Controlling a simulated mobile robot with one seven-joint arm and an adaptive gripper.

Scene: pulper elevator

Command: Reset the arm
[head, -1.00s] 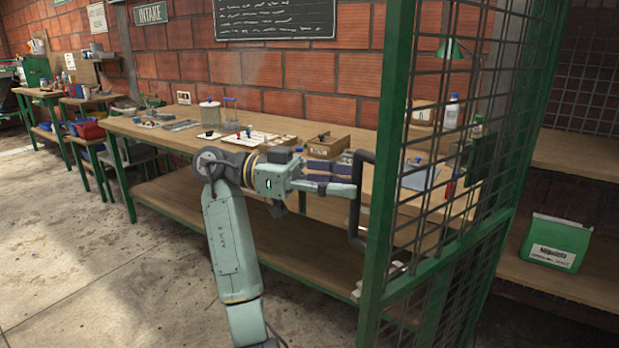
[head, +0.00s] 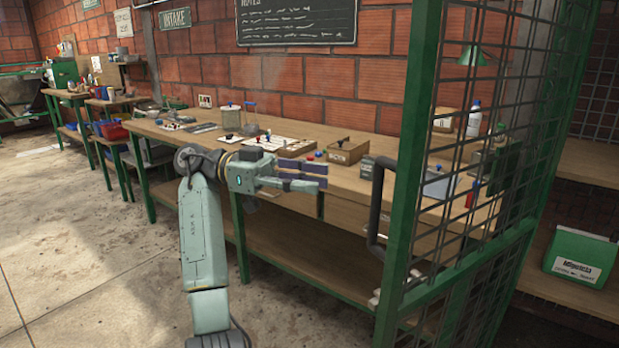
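My arm stands in the left-middle of the head view, with its teal links rising from the floor and bending right at the wrist. My gripper (head: 318,176) points right, with dark pads on its fingers. The fingers look parted, with a narrow gap and nothing seen between them. It is in front of the long workbench's front edge. The black door handle (head: 377,215) on the green mesh door (head: 408,180) is to the right of the fingertips, clear of them.
The wooden workbench (head: 300,222) runs behind my arm, carrying a wooden box (head: 348,152), a jar (head: 230,118) and small parts. A green bin (head: 581,256) sits on a shelf behind the mesh at right. Concrete floor (head: 100,270) is open at left.

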